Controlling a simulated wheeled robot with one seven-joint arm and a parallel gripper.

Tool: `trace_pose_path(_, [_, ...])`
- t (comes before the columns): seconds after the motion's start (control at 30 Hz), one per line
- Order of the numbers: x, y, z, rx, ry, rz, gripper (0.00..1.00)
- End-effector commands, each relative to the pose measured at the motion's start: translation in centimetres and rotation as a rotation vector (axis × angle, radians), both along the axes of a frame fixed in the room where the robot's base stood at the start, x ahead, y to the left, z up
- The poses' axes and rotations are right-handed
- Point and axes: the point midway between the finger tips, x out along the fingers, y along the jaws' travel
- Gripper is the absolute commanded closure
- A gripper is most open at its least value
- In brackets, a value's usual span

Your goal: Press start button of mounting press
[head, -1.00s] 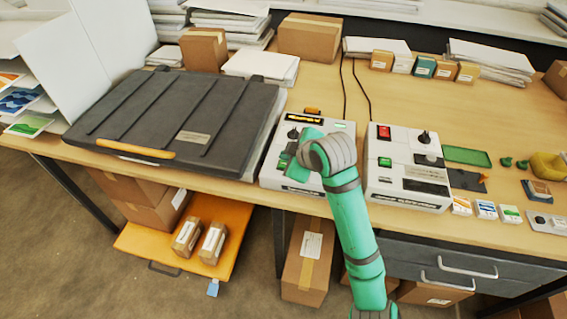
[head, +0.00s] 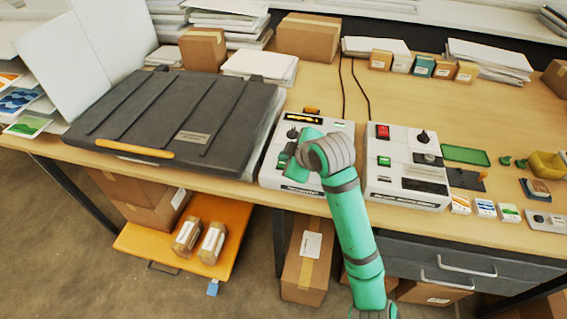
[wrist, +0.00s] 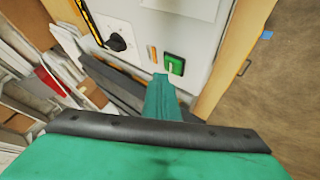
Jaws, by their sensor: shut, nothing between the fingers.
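A large dark flat press (head: 180,115) with an orange handle lies on the table at left. A white control box (head: 268,178) stands just right of it. In the wrist view, the box's white panel (wrist: 203,22) carries a green button (wrist: 176,66), a black knob (wrist: 117,42) and a small orange strip. My gripper (wrist: 160,80) is shut and empty, its tip just beside the green button's lower left. I cannot tell whether it touches. In the head view, my gripper (head: 291,170) is over this box and my wrist hides part of its panel.
A second white box (head: 408,180) with a red button (head: 383,131), a green button (head: 384,161) and a knob stands close right of my arm. Small cartons and a green tray (head: 466,155) lie farther right. Paper stacks and cardboard boxes line the back.

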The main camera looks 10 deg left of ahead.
Motion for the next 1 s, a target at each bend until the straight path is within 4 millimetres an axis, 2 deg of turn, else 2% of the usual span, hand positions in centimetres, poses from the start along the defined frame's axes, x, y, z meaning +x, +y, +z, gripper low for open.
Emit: trace_pose_path(1.0, [0.07,-0.38,-0.08,0.0,0.0,-0.006,1.0])
